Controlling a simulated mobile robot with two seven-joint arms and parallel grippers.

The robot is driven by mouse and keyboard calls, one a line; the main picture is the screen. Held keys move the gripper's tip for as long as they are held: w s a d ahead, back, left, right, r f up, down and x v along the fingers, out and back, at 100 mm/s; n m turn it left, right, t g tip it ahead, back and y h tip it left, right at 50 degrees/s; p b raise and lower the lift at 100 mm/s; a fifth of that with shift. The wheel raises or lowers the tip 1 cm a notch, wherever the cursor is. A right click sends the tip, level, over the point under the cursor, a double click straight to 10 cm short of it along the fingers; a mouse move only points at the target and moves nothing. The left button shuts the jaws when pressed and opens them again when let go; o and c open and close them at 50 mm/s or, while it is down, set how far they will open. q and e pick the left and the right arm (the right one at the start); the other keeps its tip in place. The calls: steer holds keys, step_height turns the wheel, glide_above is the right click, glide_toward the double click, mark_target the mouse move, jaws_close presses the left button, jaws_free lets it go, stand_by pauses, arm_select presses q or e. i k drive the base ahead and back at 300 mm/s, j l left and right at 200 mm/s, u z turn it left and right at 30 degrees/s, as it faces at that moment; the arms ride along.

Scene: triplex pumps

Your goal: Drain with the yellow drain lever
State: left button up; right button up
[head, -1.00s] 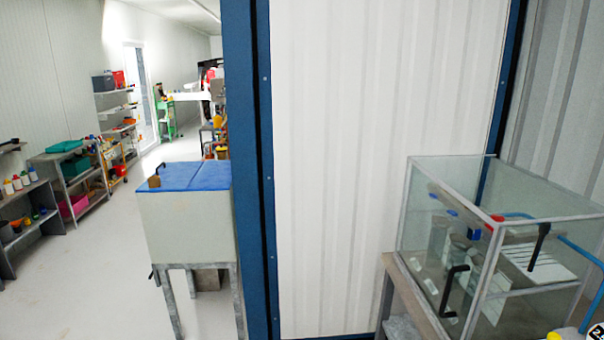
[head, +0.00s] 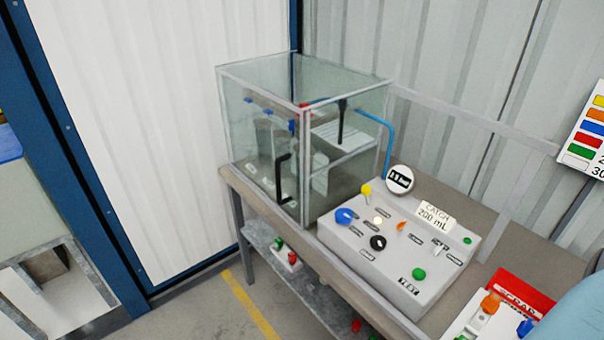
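The control panel (head: 345,262) is a light grey sloped box on the bench in the head view. A yellow-knobbed lever (head: 366,190) stands up at its back left. Near it are a blue knob (head: 344,216), a black knob (head: 378,242), an orange lever (head: 401,226) and green buttons (head: 419,274). A glass tank (head: 300,130) stands behind the panel, with a blue hose (head: 376,118) at its right side. A sign reading "CATCH 200 mL" (head: 434,215) stands on the panel. Neither gripper is in view.
The bench (head: 480,180) has a lower shelf (head: 305,285) holding small red and green items. A red scrap tray (head: 525,292) and a white block with an orange knob (head: 478,318) are at the right. A blue post and white wall panel stand at left. The floor by the bench is clear.

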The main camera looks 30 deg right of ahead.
mark_target(365, 190)
steer(key=z, duration=1.85)
steer(key=j+z, duration=0.35)
steer(key=j, duration=0.15)
steer(key=k+j+z, duration=0.15)
steer(key=j+z, duration=0.25)
steer(key=k+j, duration=0.1)
steer(key=j, duration=0.3)
steer(key=k+j+z, duration=0.15)
steer(key=j, duration=0.65)
steer(key=k+z, duration=0.05)
